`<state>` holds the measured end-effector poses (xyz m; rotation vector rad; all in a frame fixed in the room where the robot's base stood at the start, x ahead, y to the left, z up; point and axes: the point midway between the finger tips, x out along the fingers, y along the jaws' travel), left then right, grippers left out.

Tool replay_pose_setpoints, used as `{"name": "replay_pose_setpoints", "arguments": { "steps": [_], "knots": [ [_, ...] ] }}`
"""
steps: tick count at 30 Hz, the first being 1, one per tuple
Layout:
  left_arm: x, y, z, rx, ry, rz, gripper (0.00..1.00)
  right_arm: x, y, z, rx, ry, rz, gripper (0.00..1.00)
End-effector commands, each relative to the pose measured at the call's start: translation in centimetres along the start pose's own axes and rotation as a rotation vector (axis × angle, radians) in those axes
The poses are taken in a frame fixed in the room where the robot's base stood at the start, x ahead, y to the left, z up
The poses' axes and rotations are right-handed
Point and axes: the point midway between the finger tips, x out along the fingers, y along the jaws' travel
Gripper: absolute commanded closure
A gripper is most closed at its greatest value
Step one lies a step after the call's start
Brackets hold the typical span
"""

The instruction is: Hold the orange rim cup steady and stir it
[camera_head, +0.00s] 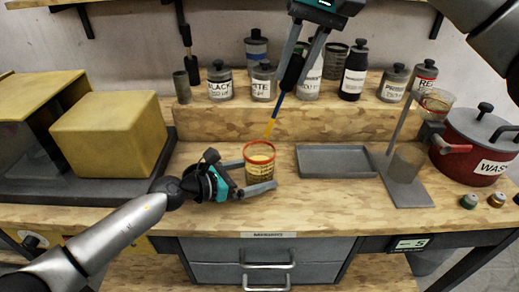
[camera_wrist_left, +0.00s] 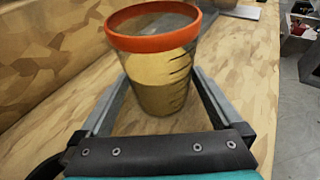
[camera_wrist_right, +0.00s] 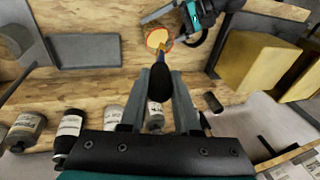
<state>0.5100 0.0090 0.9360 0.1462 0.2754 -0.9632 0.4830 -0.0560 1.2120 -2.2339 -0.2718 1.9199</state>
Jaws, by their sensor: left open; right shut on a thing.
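The orange rim cup (camera_head: 259,162) stands upright on the wooden bench, with tan liquid inside. It fills the middle of the left wrist view (camera_wrist_left: 155,60). My left gripper (camera_head: 258,188) is open, its fingers on either side of the cup, low down; whether they touch it cannot be told. My right gripper (camera_head: 300,62) is shut on the dark handle of a stirring stick (camera_head: 276,117). The stick slants down, its orange-yellow tip at or just above the cup's mouth. In the right wrist view the handle (camera_wrist_right: 157,86) points at the cup (camera_wrist_right: 157,38).
A grey tray (camera_head: 335,174) and a stand with a grey base (camera_head: 408,190) lie right of the cup. A red waste pot (camera_head: 455,160) is at far right. Several labelled jars line the back shelf (camera_head: 335,121). A yellow block (camera_head: 108,135) stands left.

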Motion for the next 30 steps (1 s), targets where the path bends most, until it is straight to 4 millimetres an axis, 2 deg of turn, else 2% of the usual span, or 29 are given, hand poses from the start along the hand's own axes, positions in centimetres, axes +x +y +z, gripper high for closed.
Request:
{"name": "replay_pose_setpoints", "arguments": {
  "steps": [7, 21, 25, 30],
  "knots": [
    [-1.4, 0.1, -0.2, 0.000, 0.002, 0.001, 0.00, 0.0, 0.0, 0.0, 0.000, 0.000, 0.000, 1.00],
    [-9.7, 0.0, -0.1, -0.001, 0.003, 0.001, 0.00, 0.0, 0.0, 0.0, 0.000, 0.000, 0.000, 1.00],
    [-11.2, 0.1, -0.1, 0.000, 0.001, 0.002, 0.00, 0.0, 0.0, 0.0, 0.000, 0.000, 0.000, 1.00],
    [-12.0, 0.0, 0.0, 0.000, -0.001, 0.000, 0.00, 0.0, 0.0, 0.0, 0.000, 0.000, 0.000, 1.00]
  ]
}}
